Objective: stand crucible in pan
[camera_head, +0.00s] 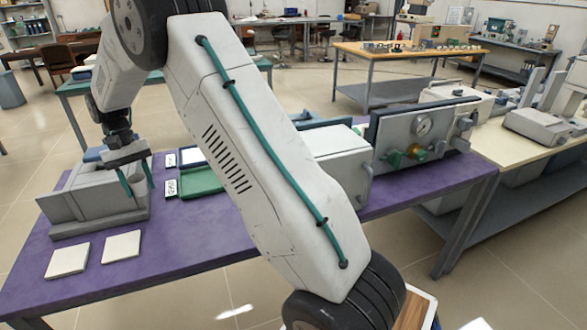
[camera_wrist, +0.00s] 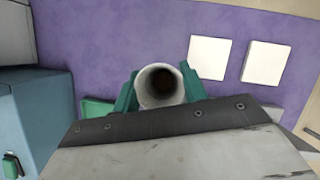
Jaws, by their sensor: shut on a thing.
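The crucible (camera_wrist: 160,88), a pale grey open-topped cup with a dark inside, sits mouth toward the camera between the green fingers in the wrist view. My gripper (camera_head: 137,178) is shut on it. A green shallow pan (camera_head: 200,181) lies on the table just right of the gripper. A corner of a green thing, probably this pan, shows in the wrist view (camera_wrist: 97,108), mostly hidden by the gripper.
The grey unit (camera_head: 92,200) stands close to the gripper. Two white square tiles (camera_head: 67,261) (camera_head: 121,246) lie at the table's front left. A gauge panel (camera_head: 425,130) stands at the right.

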